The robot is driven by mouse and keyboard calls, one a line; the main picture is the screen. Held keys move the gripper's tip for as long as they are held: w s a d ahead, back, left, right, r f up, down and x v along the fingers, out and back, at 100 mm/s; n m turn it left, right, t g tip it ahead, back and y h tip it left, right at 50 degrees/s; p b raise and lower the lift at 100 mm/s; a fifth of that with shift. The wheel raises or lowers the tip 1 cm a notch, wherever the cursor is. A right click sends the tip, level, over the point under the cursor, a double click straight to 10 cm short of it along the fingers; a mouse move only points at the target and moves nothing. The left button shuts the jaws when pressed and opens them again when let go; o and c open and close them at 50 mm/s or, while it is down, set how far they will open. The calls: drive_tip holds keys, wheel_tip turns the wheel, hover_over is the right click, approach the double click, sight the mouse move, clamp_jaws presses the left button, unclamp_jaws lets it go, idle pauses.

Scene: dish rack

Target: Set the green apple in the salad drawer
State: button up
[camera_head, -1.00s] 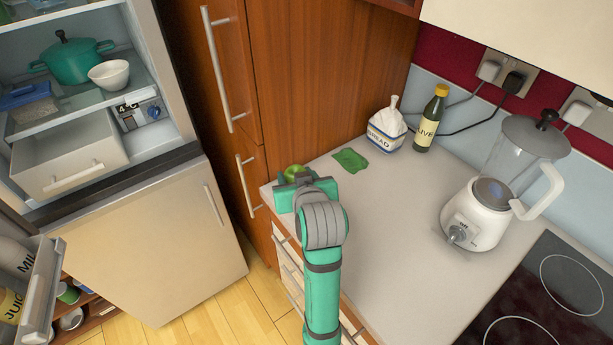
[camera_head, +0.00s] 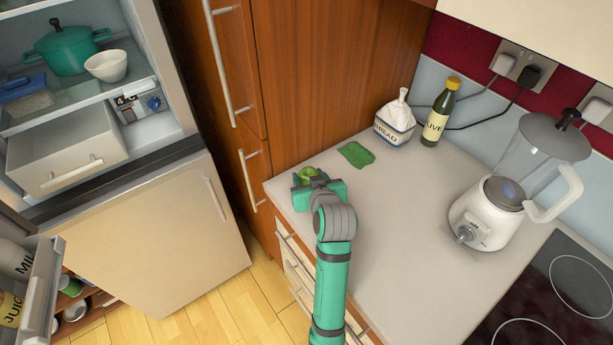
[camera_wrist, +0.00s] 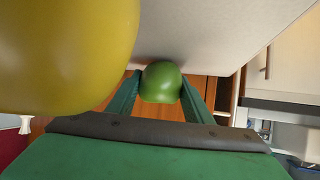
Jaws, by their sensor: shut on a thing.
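The green apple (camera_wrist: 161,82) sits between the two fingers of my gripper (camera_wrist: 160,98) in the wrist view. In the head view the apple (camera_head: 308,173) shows partly behind my green gripper (camera_head: 312,184), at the far left corner of the counter. My gripper is shut on the apple; I cannot tell whether the apple touches the counter. The salad drawer (camera_head: 68,158) is the grey box with a bar handle low in the open fridge at the left. It appears pulled forward, and its inside is hard to see.
A large yellow round thing (camera_wrist: 62,50) is close to the wrist camera. A green cloth (camera_head: 356,154), a bread bag (camera_head: 394,124), a bottle (camera_head: 437,118) and a blender (camera_head: 490,212) stand or lie on the counter (camera_head: 400,215). A tall wooden cabinet (camera_head: 310,75) separates counter and fridge.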

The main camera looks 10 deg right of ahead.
drive_tip(key=shift+d, duration=0.2)
drive_tip(key=shift+s+d, duration=0.1)
drive_tip(key=o, duration=1.1)
drive_tip(key=shift+f, duration=0.1)
drive_tip(key=shift+s, duration=0.15)
drive_tip(key=v, duration=0.6)
drive_tip(key=a+v, duration=0.1)
drive_tip(key=v, duration=0.2)
drive_tip(key=shift+r, duration=0.5)
drive_tip(key=shift+s+r, duration=0.15)
drive_tip(key=shift+s, duration=0.15)
